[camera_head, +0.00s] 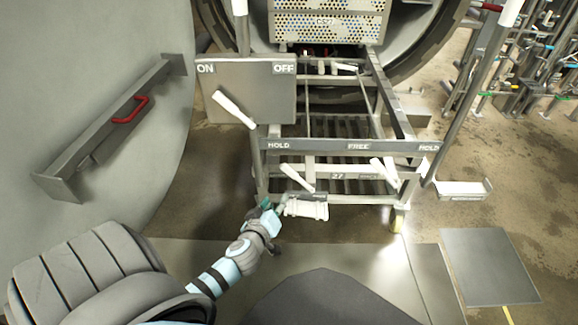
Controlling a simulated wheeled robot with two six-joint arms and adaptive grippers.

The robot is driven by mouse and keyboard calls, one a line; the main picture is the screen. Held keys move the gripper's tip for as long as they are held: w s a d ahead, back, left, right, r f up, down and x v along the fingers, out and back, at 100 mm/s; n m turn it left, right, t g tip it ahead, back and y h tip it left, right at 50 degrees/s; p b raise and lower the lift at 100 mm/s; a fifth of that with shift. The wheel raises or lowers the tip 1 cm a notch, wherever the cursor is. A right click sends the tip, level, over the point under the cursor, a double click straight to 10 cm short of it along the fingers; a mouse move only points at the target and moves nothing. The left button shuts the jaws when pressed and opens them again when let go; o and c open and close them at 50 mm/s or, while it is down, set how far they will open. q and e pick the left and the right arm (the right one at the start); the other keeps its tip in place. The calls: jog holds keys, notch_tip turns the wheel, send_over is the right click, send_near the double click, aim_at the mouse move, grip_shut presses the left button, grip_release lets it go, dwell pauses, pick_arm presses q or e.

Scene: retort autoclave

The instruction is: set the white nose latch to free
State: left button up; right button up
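A label bar (340,147) on the front of the cart frame reads HOLD, FREE, HOLD from left to right. Below it are two tilted white levers, a left lever (297,178) between the left HOLD and FREE, and a right lever (384,171) between FREE and the right HOLD. Which one is the nose latch I cannot tell for sure. A white ribbed piece (306,209) sits under the left lever. My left gripper (277,206) is low beside this piece, below the left lever; its fingers are too small to read. My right gripper is out of view.
A grey panel (262,82) marked ON and OFF has its own white lever (233,108). The open vessel door (90,100) with a red handle (131,109) fills the left. A perforated basket (330,22) stands behind the cart frame. Racks with pipework stand at right.

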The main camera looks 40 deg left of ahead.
aim_at(289, 174)
pick_arm(q)
jog(key=shift+n+t, duration=0.4)
jog(key=shift+n, duration=0.1)
jog(key=b+x, duration=0.1)
jog(key=x, duration=0.3)
jog(key=r+b+x, duration=0.1)
jog(key=x, duration=0.4)
jog(key=r+b+x, duration=0.1)
jog(key=b+x, duration=0.1)
jog(key=x, duration=0.3)
jog(key=shift+w+a, duration=0.1)
jog(key=shift+w, duration=0.3)
jog(key=shift+w+a, duration=0.1)
jog(key=shift+w, duration=0.15)
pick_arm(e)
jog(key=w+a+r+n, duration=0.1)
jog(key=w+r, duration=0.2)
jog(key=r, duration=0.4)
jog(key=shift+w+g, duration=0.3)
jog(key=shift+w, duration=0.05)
pick_arm(q)
jog(key=shift+c, duration=0.2)
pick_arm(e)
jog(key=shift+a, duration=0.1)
pick_arm(q)
grip_shut()
